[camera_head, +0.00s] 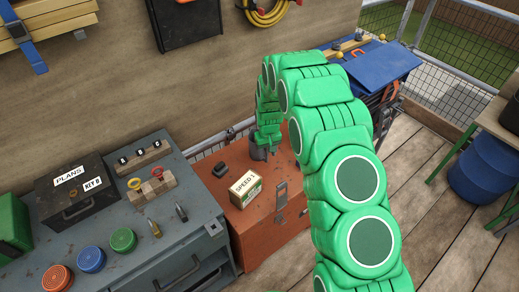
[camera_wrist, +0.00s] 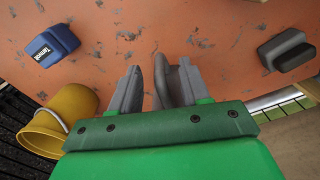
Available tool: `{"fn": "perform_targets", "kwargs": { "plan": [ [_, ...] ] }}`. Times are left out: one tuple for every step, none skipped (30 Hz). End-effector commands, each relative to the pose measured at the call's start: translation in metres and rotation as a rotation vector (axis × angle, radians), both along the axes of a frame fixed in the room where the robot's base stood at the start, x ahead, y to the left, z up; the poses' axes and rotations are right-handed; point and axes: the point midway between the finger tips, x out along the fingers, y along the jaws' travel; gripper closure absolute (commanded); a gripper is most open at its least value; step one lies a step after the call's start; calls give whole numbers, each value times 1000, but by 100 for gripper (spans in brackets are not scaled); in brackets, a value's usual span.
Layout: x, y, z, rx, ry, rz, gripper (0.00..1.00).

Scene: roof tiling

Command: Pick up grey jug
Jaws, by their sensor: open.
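I see nothing clamped.
A SPEED 3 box (camera_head: 245,188) and a dark block (camera_head: 220,170) are on the chest. The wrist view shows a blue labelled block (camera_wrist: 55,45), a dark grey block (camera_wrist: 285,50) and a yellow bucket (camera_wrist: 62,118). A grey workbench (camera_head: 150,235) stands left.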

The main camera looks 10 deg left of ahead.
Motion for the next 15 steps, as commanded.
{"fn": "perform_targets", "kwargs": {
  "plan": [
    [-1, 0, -7, -1, 3, 0, 54],
    [-1, 1, -11, -1, 3, 0, 54],
    [-2, 1, -16, -1, 3, 0, 54],
    [-2, 1, -19, -1, 3, 0, 54],
    [-1, 1, -22, -1, 3, 0, 54],
    [-1, 1, -26, -1, 2, 0, 54],
    [-1, 1, -29, -1, 2, 0, 54],
    [-1, 1, -31, 0, 1, 0, 54],
    [-1, 1, -33, 0, 1, 0, 54],
    [-1, 1, -34, 0, 0, 0, 54],
    [-1, 1, -34, 0, 0, 0, 54],
    [-1, 1, -34, 0, 0, 0, 54],
    [-1, 1, -34, 0, -1, 0, 54],
    [-1, 1, -34, 0, -1, 0, 54],
    [-1, 1, -34, 0, 0, 0, 54]
  ]
}}
